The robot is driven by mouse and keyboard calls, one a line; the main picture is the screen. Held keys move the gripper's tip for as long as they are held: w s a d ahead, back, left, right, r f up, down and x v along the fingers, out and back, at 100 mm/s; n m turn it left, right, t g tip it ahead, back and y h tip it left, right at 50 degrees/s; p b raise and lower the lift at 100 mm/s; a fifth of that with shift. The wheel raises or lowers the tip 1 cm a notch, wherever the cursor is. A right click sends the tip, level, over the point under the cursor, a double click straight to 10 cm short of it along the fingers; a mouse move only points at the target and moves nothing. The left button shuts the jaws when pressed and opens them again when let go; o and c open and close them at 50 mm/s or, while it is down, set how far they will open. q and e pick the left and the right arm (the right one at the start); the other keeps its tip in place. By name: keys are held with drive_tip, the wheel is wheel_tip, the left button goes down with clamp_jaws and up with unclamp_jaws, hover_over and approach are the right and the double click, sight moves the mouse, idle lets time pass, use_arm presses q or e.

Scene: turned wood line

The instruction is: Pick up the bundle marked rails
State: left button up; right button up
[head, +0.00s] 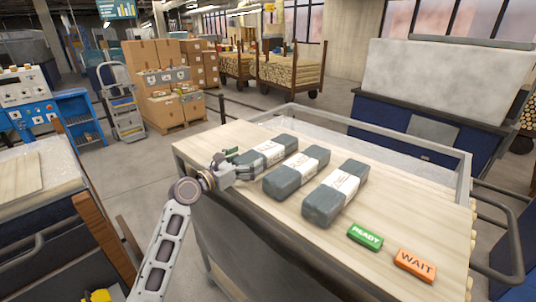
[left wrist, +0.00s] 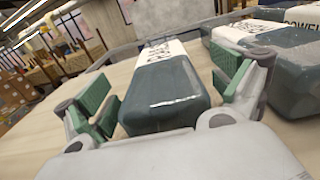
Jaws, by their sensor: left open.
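Three dark grey wrapped bundles with white label bands lie side by side on the pale wooden cart top (head: 215,137). The left bundle (head: 275,150) is nearest my left gripper (head: 231,162). In the left wrist view, this bundle (left wrist: 165,95) carries a label that seems to read RAILS, partly seen at a slant. My left gripper is open, with its green-padded fingers on either side of the bundle's near end. I cannot tell whether the pads touch it. The middle bundle (head: 290,178) and right bundle (head: 330,200) lie apart from it. My right gripper is not in view.
A green READY block (head: 365,237) and an orange WAIT block (head: 415,265) lie near the front right of the cart top. A metal rail (head: 380,137) runs along the back. Stacked cartons (head: 160,75) and wood carts (head: 290,72) stand farther off.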

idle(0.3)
use_arm(q)
drive_tip(key=c, duration=1.5)
drive_tip(key=shift+r, duration=0.1)
drive_tip(key=shift+c, duration=0.2)
